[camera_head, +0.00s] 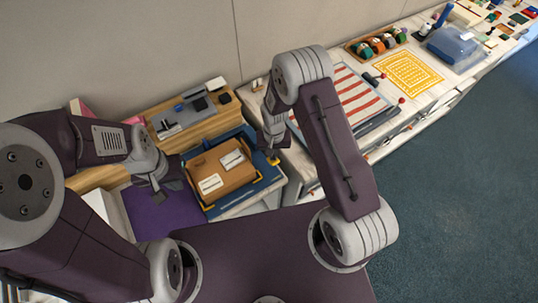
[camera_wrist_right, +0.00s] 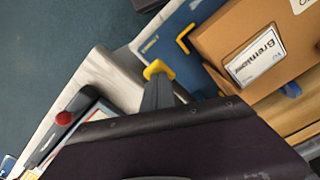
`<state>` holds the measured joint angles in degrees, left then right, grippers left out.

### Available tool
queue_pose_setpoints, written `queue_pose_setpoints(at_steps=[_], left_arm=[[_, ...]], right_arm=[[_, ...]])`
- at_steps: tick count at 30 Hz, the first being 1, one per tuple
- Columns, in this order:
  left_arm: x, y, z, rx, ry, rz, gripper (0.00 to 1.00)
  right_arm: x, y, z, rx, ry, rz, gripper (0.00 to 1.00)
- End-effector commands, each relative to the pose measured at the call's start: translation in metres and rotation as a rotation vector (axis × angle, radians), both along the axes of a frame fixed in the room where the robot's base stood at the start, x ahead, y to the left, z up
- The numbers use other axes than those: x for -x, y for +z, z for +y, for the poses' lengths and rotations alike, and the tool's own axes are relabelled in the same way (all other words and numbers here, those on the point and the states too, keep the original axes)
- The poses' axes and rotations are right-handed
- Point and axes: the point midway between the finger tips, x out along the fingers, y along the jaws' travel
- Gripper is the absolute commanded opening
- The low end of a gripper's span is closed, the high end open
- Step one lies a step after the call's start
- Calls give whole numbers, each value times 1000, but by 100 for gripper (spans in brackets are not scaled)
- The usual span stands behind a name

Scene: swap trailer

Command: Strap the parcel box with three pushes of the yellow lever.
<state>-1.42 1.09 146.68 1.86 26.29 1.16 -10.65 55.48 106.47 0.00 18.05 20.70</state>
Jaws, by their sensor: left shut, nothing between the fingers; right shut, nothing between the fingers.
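The brown parcel box (camera_head: 222,173) with white labels lies in a blue strapping station (camera_head: 262,183) with yellow corner pieces. The box also shows in the right wrist view (camera_wrist_right: 235,32). The yellow lever (camera_head: 274,161) is at the station's right side; its yellow end also shows in the right wrist view (camera_wrist_right: 158,68). My right gripper (camera_head: 272,150) is shut and empty, its tips right at the lever. I cannot tell whether they touch it. My left gripper (camera_head: 166,192) is shut and empty, over the purple surface left of the box.
A wooden board (camera_head: 190,115) with grey items lies behind the station. The purple mat (camera_head: 160,212) is at its left. A red-striped board (camera_head: 350,100) and a yellow patterned mat (camera_head: 408,76) lie to the right. The floor at right is clear.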

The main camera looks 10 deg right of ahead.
Motion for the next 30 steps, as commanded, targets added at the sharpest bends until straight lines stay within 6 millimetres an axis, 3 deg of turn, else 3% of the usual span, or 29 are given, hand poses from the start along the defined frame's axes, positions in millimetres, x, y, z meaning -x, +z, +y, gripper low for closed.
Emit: queue_pose_setpoints(at_steps=[30], left_arm=[[0,-29,0,0,0,0,0]], right_arm=[[-1,-36,0,-1,0,-1,0]])
